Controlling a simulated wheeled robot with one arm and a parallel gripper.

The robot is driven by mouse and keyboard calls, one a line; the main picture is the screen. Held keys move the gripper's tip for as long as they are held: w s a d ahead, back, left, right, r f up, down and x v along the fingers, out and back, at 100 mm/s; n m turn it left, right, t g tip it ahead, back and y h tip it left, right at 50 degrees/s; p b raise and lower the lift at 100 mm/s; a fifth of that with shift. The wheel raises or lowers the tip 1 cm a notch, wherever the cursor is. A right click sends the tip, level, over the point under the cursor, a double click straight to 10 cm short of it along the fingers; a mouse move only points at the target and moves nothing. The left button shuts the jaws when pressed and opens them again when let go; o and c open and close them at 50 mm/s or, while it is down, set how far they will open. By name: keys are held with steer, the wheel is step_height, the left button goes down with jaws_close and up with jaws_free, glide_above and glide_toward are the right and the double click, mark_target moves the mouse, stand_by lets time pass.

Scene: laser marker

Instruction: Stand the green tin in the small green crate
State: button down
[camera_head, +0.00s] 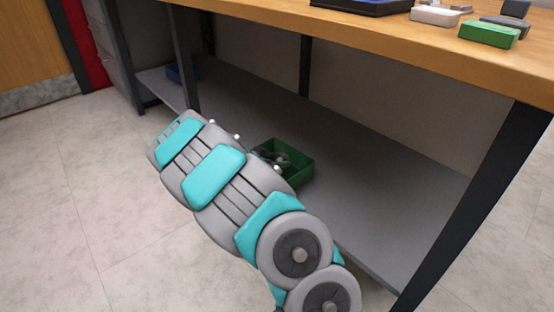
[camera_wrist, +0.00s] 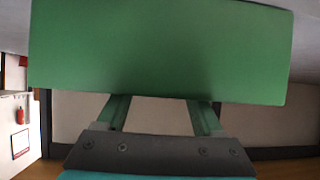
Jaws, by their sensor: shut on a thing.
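A green tin fills the upper part of the wrist view as a broad, plain green face (camera_wrist: 160,50). My gripper (camera_wrist: 160,102) is shut on it, both fingers running up to its lower edge. The small green crate (camera_head: 303,170) stands on the grey lower shelf under the table in the head view. My arm covers the crate's left and front parts. Dark grey shapes show inside the crate, and I cannot tell what they are. The held tin and the gripper cannot be made out in the head view, so their height over the crate is unclear.
The wooden tabletop (camera_head: 400,50) overhangs the shelf (camera_head: 365,195). A dark table leg (camera_head: 480,205) stands at the right. A blue container (camera_head: 182,74) sits at the shelf's far left. A green box (camera_head: 488,33) and several grey pieces lie on the tabletop. Shelf right of the crate is clear.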

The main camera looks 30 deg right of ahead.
steer(key=shift+f, duration=0.2)
steer(key=shift+c, duration=0.2)
jaws_free()
steer(key=shift+r, duration=0.5)
steer(key=shift+a+r, duration=0.2)
steer(key=shift+r, duration=0.1)
steer(key=p+v, duration=0.2)
steer(key=v, duration=0.9)
steer(key=shift+a, duration=0.25)
